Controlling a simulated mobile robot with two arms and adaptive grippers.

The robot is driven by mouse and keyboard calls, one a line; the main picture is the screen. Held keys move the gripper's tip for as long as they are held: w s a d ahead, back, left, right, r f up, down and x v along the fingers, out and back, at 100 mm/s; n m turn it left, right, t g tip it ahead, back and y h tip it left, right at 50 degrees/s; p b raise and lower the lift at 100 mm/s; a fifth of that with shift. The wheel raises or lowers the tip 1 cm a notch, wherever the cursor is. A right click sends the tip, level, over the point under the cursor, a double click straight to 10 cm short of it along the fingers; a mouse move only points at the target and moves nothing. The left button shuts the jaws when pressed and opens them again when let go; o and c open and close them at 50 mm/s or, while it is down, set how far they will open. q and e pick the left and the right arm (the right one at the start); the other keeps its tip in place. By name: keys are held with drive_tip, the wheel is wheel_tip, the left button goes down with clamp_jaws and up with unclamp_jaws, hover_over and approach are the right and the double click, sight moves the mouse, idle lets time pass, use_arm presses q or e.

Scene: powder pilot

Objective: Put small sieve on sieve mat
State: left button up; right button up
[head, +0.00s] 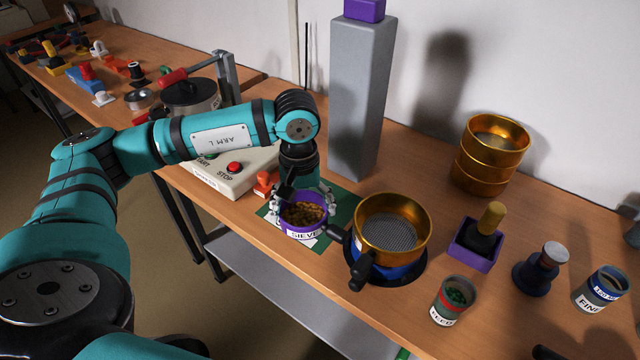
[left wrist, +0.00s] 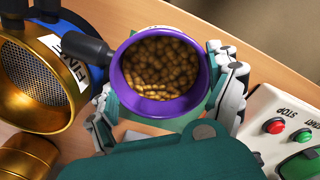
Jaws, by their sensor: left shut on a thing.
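The small sieve is a purple-rimmed round cup (head: 286,222) with brown grains inside and a black handle. In the left wrist view the small sieve (left wrist: 117,82) fills the middle, its handle pointing left. My left gripper (head: 305,196) is shut on it, with fingers on both sides of its rim; the fingers also show in the left wrist view (left wrist: 165,95). The green sieve mat (head: 345,213) with a white label lies under and around the sieve. I cannot tell whether the sieve touches the mat. My right gripper is not in view.
A gold sieve (head: 392,235) on a blue pan stands close right, its black handle near the mat. A button box (head: 232,174) and grey column (head: 358,100) stand close behind. A feed cup (head: 450,300) and purple holder (head: 475,247) are farther right.

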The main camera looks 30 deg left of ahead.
use_arm(q)
drive_tip(key=w+a, duration=0.1)
drive_tip(key=w, duration=0.2)
drive_tip(key=w+a+p, duration=0.1)
drive_tip(key=w, duration=0.3)
drive_tip(key=w+a+f, duration=0.1)
drive_tip(key=w, duration=0.3)
drive_tip(key=shift+a+p, duration=0.1)
drive_tip(key=shift+p, duration=0.2)
wheel_tip(320, 180, down, 3)
drive_tip(key=shift+f+p, duration=0.2)
drive_tip(key=shift+p, duration=0.25)
drive_tip(key=shift+w+f, duration=0.1)
drive_tip(key=shift+f, duration=0.15)
drive_tip(key=o, duration=1)
drive_tip(key=shift+r, duration=0.2)
wheel_tip(320, 180, up, 12)
drive_tip(key=b, duration=0.1)
drive_tip(key=shift+b, duration=0.35)
